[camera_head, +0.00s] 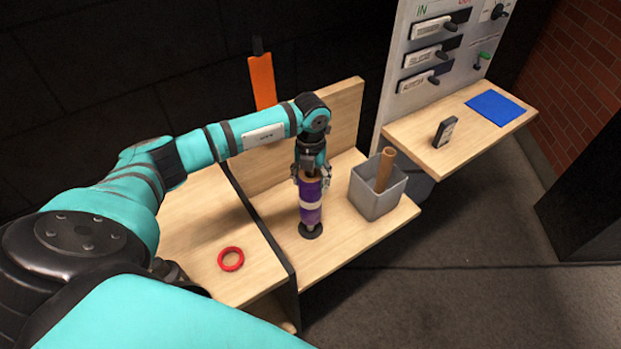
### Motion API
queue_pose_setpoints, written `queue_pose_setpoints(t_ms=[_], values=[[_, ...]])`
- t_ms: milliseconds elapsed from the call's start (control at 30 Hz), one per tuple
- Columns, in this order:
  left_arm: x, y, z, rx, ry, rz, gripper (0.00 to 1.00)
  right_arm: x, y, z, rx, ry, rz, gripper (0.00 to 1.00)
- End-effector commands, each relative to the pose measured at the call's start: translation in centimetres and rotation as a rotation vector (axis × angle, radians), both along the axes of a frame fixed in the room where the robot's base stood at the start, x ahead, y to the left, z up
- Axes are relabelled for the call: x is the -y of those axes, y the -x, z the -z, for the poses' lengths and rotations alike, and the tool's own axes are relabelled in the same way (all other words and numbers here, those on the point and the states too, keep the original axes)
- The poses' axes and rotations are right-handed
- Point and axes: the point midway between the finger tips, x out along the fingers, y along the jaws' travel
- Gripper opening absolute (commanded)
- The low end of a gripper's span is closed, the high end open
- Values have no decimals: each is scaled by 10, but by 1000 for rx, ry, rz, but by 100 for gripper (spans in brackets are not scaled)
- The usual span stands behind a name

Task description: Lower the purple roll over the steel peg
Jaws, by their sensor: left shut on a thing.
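The purple roll (311,213) has a pale band around its middle and stands nearly upright over a round black base (311,231) on the wooden bench. My left gripper (312,180) points down and is shut on the roll's upper end, where a brown core shows. The steel peg cannot be seen; the roll and gripper cover the space above the black base. I cannot tell whether the roll's lower end touches the base. My right gripper is not in view.
A grey square bin (376,202) with a brown tube (385,168) stands just right of the roll. A red ring (231,258) lies on the left bench. A wooden back panel (345,115) rises behind. A side shelf (425,150) holds a dark box (445,132) and blue mat (495,107).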

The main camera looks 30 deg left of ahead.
Motion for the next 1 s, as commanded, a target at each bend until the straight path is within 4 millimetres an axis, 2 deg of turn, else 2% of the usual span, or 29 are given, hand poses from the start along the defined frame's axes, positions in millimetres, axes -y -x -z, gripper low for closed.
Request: queue_pose_setpoints(t_ms=[633,1000], values=[[0,-1,19,2,0,0,2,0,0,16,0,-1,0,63],[0,-1,20,2,0,0,2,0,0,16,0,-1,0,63]])
